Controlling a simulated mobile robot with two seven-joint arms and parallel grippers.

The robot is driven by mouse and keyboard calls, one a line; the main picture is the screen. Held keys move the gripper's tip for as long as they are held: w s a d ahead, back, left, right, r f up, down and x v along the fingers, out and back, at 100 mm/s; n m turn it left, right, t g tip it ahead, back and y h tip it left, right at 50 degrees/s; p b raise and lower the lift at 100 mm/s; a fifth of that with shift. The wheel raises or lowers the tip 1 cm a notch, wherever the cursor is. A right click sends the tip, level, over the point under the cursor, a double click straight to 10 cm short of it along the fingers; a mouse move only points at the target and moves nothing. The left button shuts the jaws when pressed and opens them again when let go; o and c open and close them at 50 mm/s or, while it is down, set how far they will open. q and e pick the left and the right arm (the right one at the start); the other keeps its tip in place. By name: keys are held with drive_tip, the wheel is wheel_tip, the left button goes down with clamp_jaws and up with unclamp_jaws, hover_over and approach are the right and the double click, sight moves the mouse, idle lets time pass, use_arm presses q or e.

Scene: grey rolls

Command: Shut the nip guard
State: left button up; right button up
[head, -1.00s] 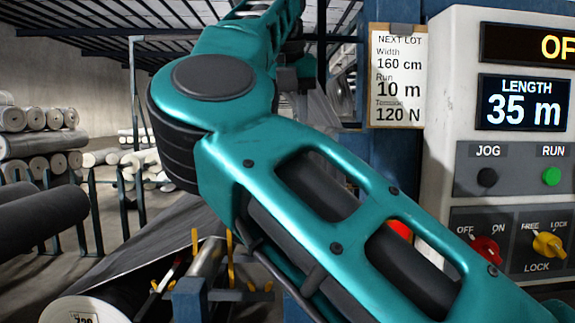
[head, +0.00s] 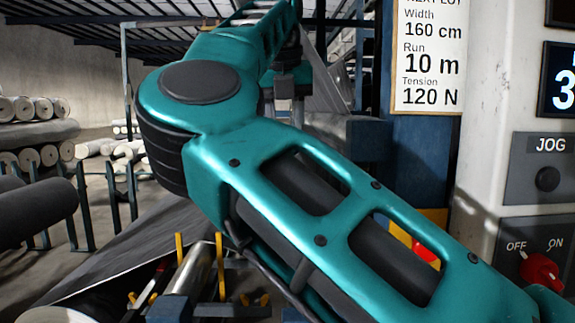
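My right arm, teal with black joints, comes in from the lower right and crosses the middle of the head view. It bends at the upper left and runs out at the top edge. I cannot make out either gripper's fingers. A dark grey piece (head: 290,78) shows beside the upper arm part; I cannot tell what it is. I cannot pick out the nip guard for certain; my arm hides much of the machine. A bright metal roller (head: 194,268) and a dark sheet (head: 120,255) show at the lower left, with yellow pieces around the roller.
The control panel (head: 480,180) stands at the right, with a JOG button (head: 548,179) and red OFF/ON switch (head: 541,270). A red button (head: 424,252) is partly behind my arm. A lot card (head: 427,60) hangs on a blue post. Grey rolls (head: 40,130) lie stacked at the left.

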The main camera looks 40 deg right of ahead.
drive_tip(key=x, duration=0.9)
drive_tip(key=shift+c, duration=0.5)
clamp_jaws()
